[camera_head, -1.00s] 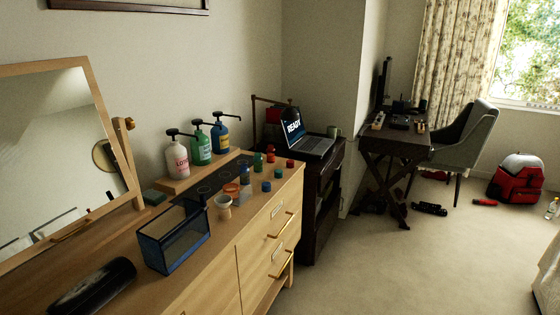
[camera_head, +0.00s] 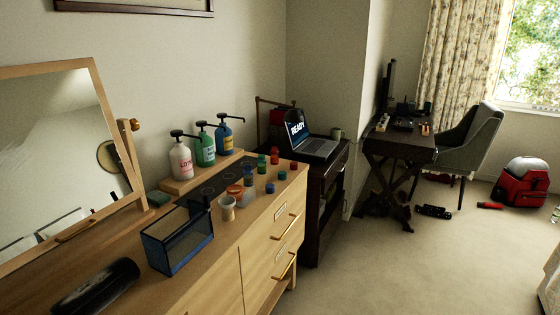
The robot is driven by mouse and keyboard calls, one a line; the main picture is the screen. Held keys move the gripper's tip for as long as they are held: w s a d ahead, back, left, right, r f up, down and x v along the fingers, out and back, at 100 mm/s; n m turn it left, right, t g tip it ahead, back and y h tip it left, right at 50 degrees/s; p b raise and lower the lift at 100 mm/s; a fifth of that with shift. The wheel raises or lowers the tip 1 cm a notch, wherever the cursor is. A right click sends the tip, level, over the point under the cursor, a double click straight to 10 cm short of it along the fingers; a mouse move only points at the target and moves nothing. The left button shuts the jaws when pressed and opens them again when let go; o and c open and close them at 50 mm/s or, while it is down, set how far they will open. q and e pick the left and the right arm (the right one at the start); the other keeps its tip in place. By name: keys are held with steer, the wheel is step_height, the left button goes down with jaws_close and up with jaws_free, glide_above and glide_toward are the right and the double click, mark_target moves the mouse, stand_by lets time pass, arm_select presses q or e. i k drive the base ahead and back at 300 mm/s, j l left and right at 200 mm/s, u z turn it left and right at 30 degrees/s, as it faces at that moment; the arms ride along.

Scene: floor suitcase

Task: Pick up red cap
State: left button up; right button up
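A small red cap (camera_head: 294,165) sits on the wooden dresser top near its far right end, close to the front edge. It is the farthest of a short row of caps. A small red bottle (camera_head: 274,156) stands behind the red cap, next to a green bottle (camera_head: 262,163). Neither my left nor my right gripper shows in the head view.
The dresser (camera_head: 265,226) also holds a blue-framed clear box (camera_head: 176,240), a small cup (camera_head: 227,207), several pump bottles (camera_head: 181,160), a black case (camera_head: 95,287) and a mirror (camera_head: 60,160). A laptop (camera_head: 309,138) stands on a dark cabinet beyond. Carpet (camera_head: 410,270) at right is open.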

mark_target(293, 166)
steer(key=u, duration=0.25)
steer(key=i+l+u, duration=0.15)
steer(key=u, duration=0.2)
steer(key=l+u, duration=0.35)
steer(key=i+l+u, duration=0.15)
steer(key=u, duration=0.25)
steer(key=l, duration=0.1)
